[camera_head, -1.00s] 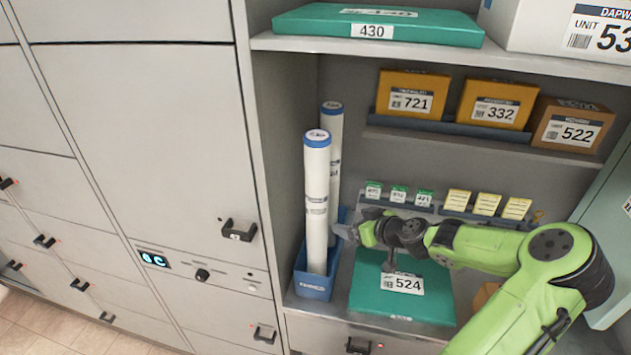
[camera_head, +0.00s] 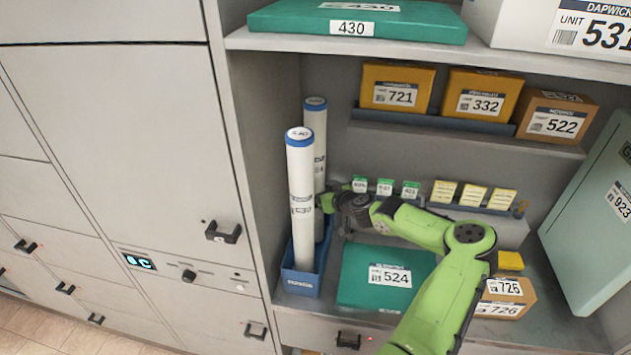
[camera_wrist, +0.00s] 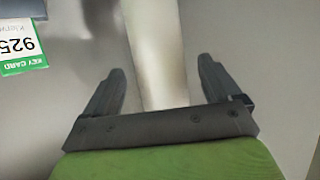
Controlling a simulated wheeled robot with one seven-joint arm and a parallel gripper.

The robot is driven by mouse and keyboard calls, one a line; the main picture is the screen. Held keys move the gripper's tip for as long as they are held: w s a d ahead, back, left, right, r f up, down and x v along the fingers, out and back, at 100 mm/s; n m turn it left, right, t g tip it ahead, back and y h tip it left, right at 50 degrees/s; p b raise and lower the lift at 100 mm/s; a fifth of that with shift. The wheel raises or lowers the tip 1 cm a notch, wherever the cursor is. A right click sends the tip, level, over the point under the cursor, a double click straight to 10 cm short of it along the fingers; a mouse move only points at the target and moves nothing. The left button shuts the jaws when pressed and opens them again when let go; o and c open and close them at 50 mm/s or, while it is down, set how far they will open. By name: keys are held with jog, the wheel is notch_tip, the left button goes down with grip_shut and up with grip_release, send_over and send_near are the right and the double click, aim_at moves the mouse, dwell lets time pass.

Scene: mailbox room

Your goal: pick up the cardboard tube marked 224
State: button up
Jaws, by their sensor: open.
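Two tall white cardboard tubes with blue end caps stand upright in a blue bin (camera_head: 300,280) on the shelf. The front tube (camera_head: 301,185) carries printed labels too blurred to read surely. The rear tube (camera_head: 319,150) is partly hidden behind it, so I cannot tell which is marked 224. My gripper (camera_head: 325,202) is at the right side of the tubes, close to the rear one. In the wrist view, a pale tube (camera_wrist: 154,45) runs between the open fingers of my gripper (camera_wrist: 162,66), with gaps on both sides.
Small green key cards (camera_head: 385,187) and yellow cards (camera_head: 473,195) stand in a rack right of the tubes. A flat green box 524 (camera_head: 375,262) lies below my arm. Yellow boxes (camera_head: 397,87) sit on the shelf above. A cabinet wall (camera_head: 235,150) bounds the left.

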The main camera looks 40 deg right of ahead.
jog(key=x, duration=0.3)
jog(key=shift+w+f, duration=0.1)
jog(key=shift+w, duration=0.05)
jog(key=shift+c, duration=1.8)
jog(key=c, duration=0.9)
